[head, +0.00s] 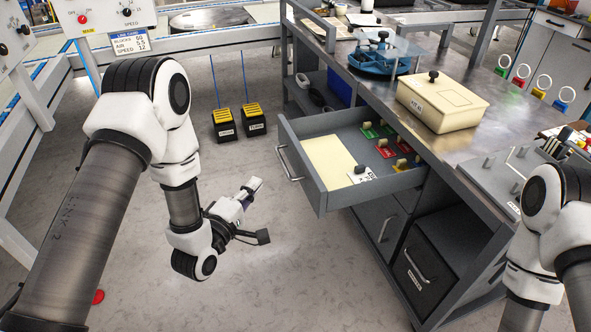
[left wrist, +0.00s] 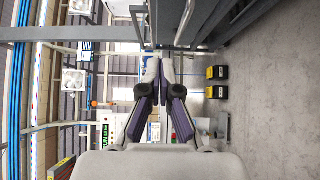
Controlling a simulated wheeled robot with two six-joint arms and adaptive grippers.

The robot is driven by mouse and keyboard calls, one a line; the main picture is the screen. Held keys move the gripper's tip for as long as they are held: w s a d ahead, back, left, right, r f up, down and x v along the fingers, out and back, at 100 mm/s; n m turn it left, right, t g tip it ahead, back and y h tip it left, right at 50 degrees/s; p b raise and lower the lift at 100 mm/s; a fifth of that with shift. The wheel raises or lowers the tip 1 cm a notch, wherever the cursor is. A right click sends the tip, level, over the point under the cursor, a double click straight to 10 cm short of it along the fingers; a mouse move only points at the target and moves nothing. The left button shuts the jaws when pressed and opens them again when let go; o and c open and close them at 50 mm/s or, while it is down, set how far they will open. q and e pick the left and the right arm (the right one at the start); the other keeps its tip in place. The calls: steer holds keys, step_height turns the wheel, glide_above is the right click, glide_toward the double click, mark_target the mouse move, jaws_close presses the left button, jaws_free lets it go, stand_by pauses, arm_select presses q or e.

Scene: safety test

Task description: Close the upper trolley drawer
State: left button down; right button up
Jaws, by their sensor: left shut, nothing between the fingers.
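The upper trolley drawer (head: 318,192) is grey and stands pulled out of the trolley (head: 455,165), on its left side. Its bar handle (head: 287,163) is on the front facing left. Inside lie a pale yellow panel (head: 328,160), a white tag (head: 364,175) and several red and green pieces. My left gripper (head: 256,186) is left of and apart from the drawer front, a little below the handle in the picture. It is shut and empty; its fingertips meet in the left wrist view (left wrist: 162,62). My right gripper is out of view; only part of the right arm shows.
A cream box (head: 442,101) and a blue round fixture (head: 385,58) stand on the trolley top. Closed lower fronts (head: 424,264) sit below the open drawer. Two black-and-yellow blocks (head: 254,125) are beyond my gripper.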

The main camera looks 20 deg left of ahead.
arm_select(q)
steer(key=b, duration=0.1)
glide_toward(295, 150)
steer(key=w+a, duration=0.2)
steer(key=w, duration=0.2)
steer(key=shift+w+d+r+b, duration=0.1)
steer(key=shift+w+d+b, duration=0.15)
steer(key=shift+d, duration=0.35)
steer(key=shift+w+d+b, duration=0.15)
steer(key=shift+w+d, duration=0.2)
steer(key=shift+d, duration=0.3)
steer(key=shift+w+d, duration=0.3)
steer(key=shift+d, duration=0.15)
